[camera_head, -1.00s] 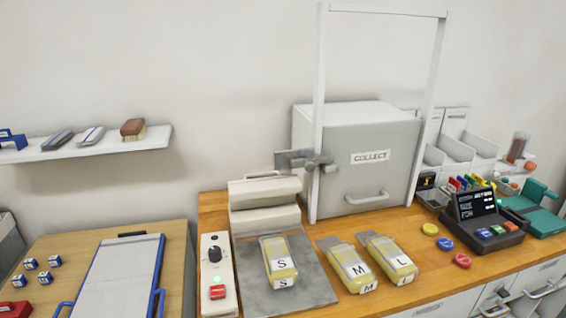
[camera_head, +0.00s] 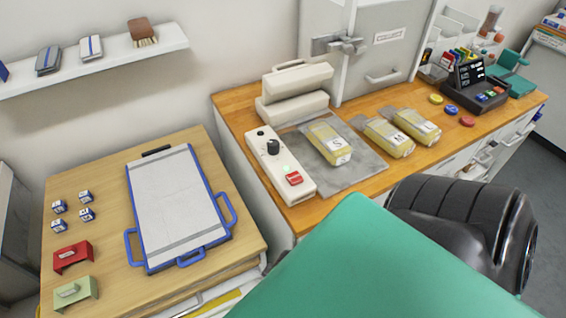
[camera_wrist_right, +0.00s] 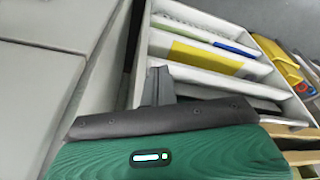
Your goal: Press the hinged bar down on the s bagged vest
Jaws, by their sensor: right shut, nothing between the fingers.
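The S bagged vest (camera_head: 331,146), a yellow pack in clear film with an S label, lies on the grey plate (camera_head: 358,172) in front of the sealer. The cream hinged bar (camera_head: 297,80) is raised above the sealer's rear body (camera_head: 292,110), behind the vest's bag end. My right arm crosses the lower right of the head view, but its gripper is not seen there. In the right wrist view my right gripper (camera_wrist_right: 158,86) is shut and empty, over an open drawer, away from the sealer. My left gripper is in neither view.
A control box (camera_head: 280,168) with a black knob and red switch stands left of the plate. M (camera_head: 389,138) and L (camera_head: 415,126) bagged vests lie to its right. A blue-edged board (camera_head: 178,205) lies on the left table. The open drawer (camera_wrist_right: 206,47) holds dividers.

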